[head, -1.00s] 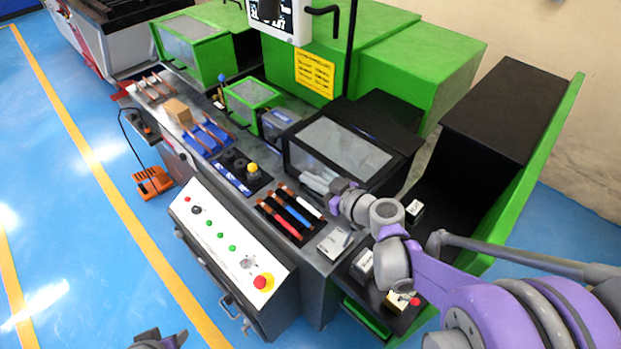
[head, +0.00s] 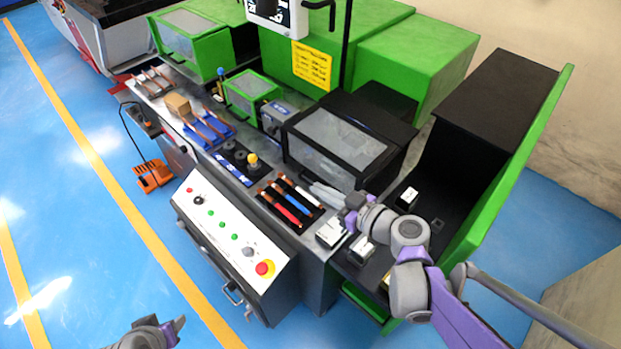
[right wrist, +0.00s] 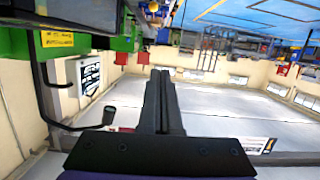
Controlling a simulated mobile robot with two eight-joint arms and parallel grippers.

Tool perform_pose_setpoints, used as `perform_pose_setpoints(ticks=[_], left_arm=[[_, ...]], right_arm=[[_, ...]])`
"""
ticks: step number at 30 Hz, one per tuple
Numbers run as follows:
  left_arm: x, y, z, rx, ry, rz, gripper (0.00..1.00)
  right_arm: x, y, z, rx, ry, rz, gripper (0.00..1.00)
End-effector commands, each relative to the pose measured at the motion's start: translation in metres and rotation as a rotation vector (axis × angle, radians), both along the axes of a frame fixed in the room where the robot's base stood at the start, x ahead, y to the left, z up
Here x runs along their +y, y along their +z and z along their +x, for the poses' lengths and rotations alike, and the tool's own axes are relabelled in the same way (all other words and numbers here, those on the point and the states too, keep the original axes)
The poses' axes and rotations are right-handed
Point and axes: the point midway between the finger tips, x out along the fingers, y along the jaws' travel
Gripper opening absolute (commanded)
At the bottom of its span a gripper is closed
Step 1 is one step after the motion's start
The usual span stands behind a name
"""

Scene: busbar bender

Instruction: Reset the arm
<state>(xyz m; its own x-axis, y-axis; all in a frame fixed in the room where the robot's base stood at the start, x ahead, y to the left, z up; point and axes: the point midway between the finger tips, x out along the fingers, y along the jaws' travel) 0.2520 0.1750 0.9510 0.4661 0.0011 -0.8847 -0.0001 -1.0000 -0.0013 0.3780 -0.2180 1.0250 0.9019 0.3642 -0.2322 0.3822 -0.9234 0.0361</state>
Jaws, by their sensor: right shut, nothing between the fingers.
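My right arm comes in from the lower right in the head view. Its gripper (head: 326,193) is over the machine's worktop, just right of the tray of coloured-handled tools and in front of the dark windowed cover. In the right wrist view its fingers (right wrist: 160,82) lie together with nothing between them. My left gripper (head: 172,330) shows only in part at the bottom edge of the head view, over the blue floor. Whether its fingers are apart is too unclear to tell.
The green busbar machine (head: 372,35) fills the back. A tool tray (head: 290,203), small white boxes (head: 331,232) and a control panel (head: 225,232) with a red button are close by. A black hooked bar (right wrist: 75,125) shows in the wrist view.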

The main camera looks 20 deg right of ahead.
Motion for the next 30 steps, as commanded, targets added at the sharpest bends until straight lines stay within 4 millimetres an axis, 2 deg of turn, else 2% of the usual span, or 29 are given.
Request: perform_pose_setpoints(ticks=[4,11,14,17,21,23,27,30], left_arm=[[0.000,0.001,0.000,-0.001,0.000,0.000,0.50],[0.000,0.001,0.000,-0.001,0.000,0.000,0.50],[0.000,0.001,0.000,-0.001,0.000,0.000,0.50],[0.000,0.001,0.000,-0.001,0.000,0.000,0.50],[0.000,0.001,0.000,-0.001,0.000,0.000,0.50],[0.000,0.001,0.000,-0.001,0.000,0.000,0.50],[0.000,0.001,0.000,-0.001,0.000,0.000,0.50],[0.000,0.001,0.000,-0.001,0.000,0.000,0.50]], right_arm=[[-0.002,0.001,-0.010,0.000,-0.001,-0.001,0.00],[-0.001,0.001,-0.011,0.002,0.002,0.001,0.00],[0.008,-0.004,-0.013,0.049,0.018,0.009,0.00],[0.028,-0.020,-0.022,0.176,0.044,0.026,0.00],[0.059,-0.050,-0.050,0.451,0.039,0.027,0.00],[0.066,-0.062,-0.065,0.565,0.006,0.011,0.00],[0.065,-0.076,-0.097,0.755,-0.126,-0.048,0.00],[0.057,-0.078,-0.112,0.819,-0.232,-0.089,0.00]])
